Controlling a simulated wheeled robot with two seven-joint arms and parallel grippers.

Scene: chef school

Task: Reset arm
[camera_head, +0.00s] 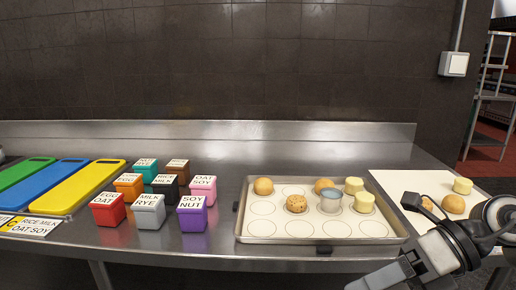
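My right arm (440,252) enters from the right edge, bent over the front right of the steel table, in front of the tray's corner and the white board. A dark part (411,201) beside it reaches over the white board; I cannot tell whether it is a gripper finger. The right gripper's fingers cannot be made out clearly, so its opening is unclear. I see nothing held. My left arm and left gripper are not in view.
A metal tray (242,220) holds round brown pieces, pale cylinders and a blue-grey cup (331,201). A white board (405,182) holds similar pieces. Labelled colored boxes (149,212) stand mid-left, beside colored boards (85,187). The table's back strip (240,160) is clear.

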